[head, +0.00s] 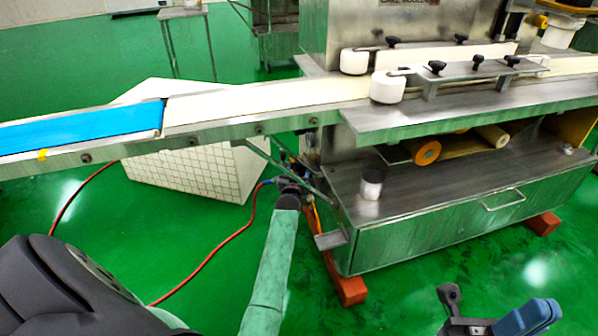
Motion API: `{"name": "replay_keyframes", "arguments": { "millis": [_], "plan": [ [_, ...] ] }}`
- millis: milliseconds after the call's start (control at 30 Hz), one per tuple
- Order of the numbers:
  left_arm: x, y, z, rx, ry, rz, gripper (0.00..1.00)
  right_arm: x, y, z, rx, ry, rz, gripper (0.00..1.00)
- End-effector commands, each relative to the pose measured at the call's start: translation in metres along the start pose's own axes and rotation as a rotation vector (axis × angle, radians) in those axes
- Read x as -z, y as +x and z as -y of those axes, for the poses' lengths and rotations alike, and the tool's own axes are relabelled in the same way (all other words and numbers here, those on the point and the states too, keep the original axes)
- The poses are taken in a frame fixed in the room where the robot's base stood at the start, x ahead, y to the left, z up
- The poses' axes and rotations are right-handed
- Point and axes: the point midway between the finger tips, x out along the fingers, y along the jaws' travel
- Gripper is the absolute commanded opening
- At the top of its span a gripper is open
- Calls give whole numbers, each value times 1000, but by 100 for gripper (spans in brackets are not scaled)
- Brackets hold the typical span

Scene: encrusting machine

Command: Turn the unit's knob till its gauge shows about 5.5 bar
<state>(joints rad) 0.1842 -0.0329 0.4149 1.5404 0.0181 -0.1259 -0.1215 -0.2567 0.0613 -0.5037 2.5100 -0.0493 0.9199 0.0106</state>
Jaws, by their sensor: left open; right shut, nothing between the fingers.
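The unit (284,157) is a small, dark cluster of fittings beside the machine's left leg, with a blue hose end near it. Its knob and gauge are too small and too covered to make out, so no reading shows. My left gripper (289,181), at the end of the pale green forearm, is right at the unit, overlapping its lower part in the head view. Its jaws are open; whether they are around the knob or touching it I cannot tell. My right gripper (449,296) is shut and empty at the bottom right, well away from the unit.
A conveyor (250,104) with a blue belt end (80,129) runs above the unit. A white tiled box (195,172) stands behind it. The steel machine base (440,225) is close on the right. A red hose (222,246) crosses the green floor.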

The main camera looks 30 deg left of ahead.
Motion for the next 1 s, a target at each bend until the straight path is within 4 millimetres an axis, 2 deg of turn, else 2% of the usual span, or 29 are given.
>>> {"name": "replay_keyframes", "arguments": {
  "millis": [133, 467, 567, 700, 1000],
  "plan": [
    [0, 11, 0, 0, 0, 0, 55, -1, -4, 1, 5, -2, 6, 0],
    [0, 14, 0, 0, 0, 0, 55, -1, -5, 1, 8, -3, 10, 0],
    [0, 14, 0, 0, 0, 0, 40, -1, -5, 1, 8, -3, 10, 0],
    [0, 14, 0, 0, 0, 0, 12, -1, -5, 1, 7, -3, 9, 0],
    [1, 14, 1, -10, 1, 0, 11, -1, -4, 1, 5, -3, 7, 0]
  ]
}}
